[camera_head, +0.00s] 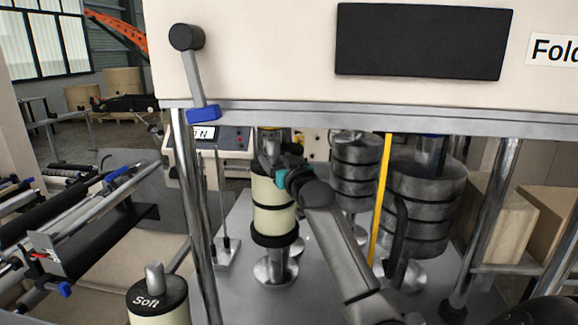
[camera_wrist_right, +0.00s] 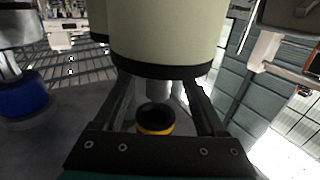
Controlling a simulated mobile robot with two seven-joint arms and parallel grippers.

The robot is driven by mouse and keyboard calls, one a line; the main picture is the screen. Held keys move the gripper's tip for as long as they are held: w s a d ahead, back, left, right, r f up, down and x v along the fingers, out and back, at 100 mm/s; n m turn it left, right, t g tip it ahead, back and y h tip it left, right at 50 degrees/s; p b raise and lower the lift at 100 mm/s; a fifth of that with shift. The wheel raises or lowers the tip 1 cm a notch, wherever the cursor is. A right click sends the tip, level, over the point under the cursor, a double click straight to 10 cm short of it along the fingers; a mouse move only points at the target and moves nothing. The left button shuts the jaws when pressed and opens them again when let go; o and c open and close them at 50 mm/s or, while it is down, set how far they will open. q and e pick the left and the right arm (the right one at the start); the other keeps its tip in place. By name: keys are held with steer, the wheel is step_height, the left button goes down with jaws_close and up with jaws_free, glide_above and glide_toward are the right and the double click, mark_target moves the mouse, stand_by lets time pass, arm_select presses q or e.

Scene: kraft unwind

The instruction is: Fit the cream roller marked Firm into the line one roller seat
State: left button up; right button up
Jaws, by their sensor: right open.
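A cream roller (camera_head: 274,222) with black bands stands upright on a round metal base in the middle of the head view. I cannot read a mark on it. My right gripper (camera_head: 275,172) is at its upper part, partly hidden by its own wrist. In the right wrist view, a cream roller (camera_wrist_right: 168,38) with a black rim fills the top. The open fingers of my right gripper (camera_wrist_right: 162,88) lie either side of a grey shaft at that rim; I cannot tell whether they touch it. Another cream roller (camera_head: 157,308), its black end marked Soft, stands at the lower left. My left gripper is out of view.
Stacked dark grey rollers (camera_head: 355,172) and a larger stack (camera_head: 428,205) stand to the right. A yellow upright bar (camera_head: 380,200), metal posts (camera_head: 198,215) and the overhead cream machine housing (camera_head: 260,50) crowd the space. Grey deck shows between the stands.

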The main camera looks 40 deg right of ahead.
steer(key=p+v, duration=0.4)
steer(key=v, duration=0.4)
steer(key=shift+s+a, duration=0.2)
steer(key=shift+s, duration=0.15)
